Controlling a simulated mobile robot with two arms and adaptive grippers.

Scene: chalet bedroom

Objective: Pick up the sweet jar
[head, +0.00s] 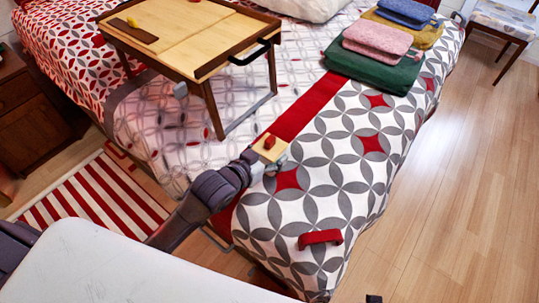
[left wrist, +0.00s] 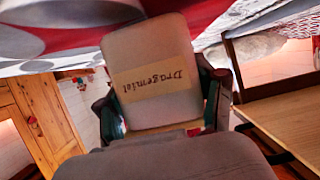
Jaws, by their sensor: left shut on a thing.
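The sweet jar (head: 270,148) has a square, light wooden lid with a red knob in the head view. In the left wrist view the jar (left wrist: 148,50) shows a pale body and a tan label with upside-down lettering. My left gripper (head: 266,166) is shut on the jar, with its fingers (left wrist: 160,103) on either side of the body. The jar is over the red band of the bed cover. I cannot tell whether its base touches the bed. My right gripper is not identifiable in view.
The bed (head: 350,180) has a patterned cover. A wooden bed tray (head: 190,35) on legs stands left of the jar. Folded cloths (head: 378,60) lie at the upper right. A small red item (head: 320,238) lies near the bed's front edge. Bare wooden floor (head: 470,190) is at right.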

